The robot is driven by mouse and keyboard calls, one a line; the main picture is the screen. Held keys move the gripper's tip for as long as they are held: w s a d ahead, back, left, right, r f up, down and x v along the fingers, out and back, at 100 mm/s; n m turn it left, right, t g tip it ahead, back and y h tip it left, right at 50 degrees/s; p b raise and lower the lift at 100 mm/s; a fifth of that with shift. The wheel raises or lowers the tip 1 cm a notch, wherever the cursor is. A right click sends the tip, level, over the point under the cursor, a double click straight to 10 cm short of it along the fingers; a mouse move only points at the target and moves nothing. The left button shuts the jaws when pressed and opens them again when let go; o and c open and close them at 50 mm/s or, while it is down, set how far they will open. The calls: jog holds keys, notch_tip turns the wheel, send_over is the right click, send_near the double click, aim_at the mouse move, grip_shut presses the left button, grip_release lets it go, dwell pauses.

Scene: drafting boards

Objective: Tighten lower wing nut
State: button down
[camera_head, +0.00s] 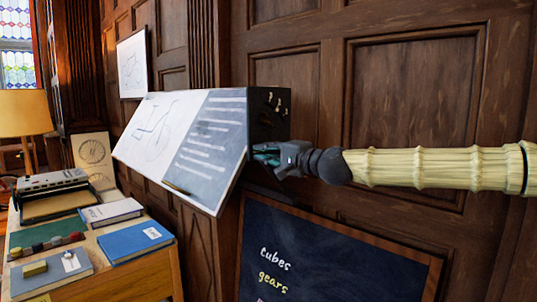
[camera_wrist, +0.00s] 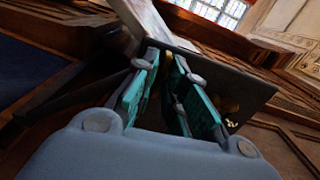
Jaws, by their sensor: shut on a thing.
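The tilted drafting board (camera_head: 200,140) is fixed to the wood wall, with a dark side panel (camera_head: 262,125) at its right end. Small brass wing nuts (camera_head: 272,98) show on the upper part of that panel, and brass fittings also show in the wrist view (camera_wrist: 229,104). My gripper (camera_head: 263,153) reaches in from the right to the panel's lower end. In the wrist view its teal fingers (camera_wrist: 168,72) straddle a small piece at the panel, which I take for the lower wing nut. The fingers hide most of it, so its angle cannot be told.
A framed chalkboard (camera_head: 330,255) stands below my gripper against the wall. The wall right of the board is clear.

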jog(key=shift+r, duration=0.25)
jog(key=c, duration=1.8)
grip_release()
jog(key=o, duration=0.4)
jog(key=shift+w+a+f, duration=0.15)
jog(key=shift+a+f, duration=0.05)
jog(key=shift+o, duration=0.2)
jog(key=shift+d, duration=0.1)
jog(key=shift+d, duration=0.15)
jog(key=v, duration=1.2)
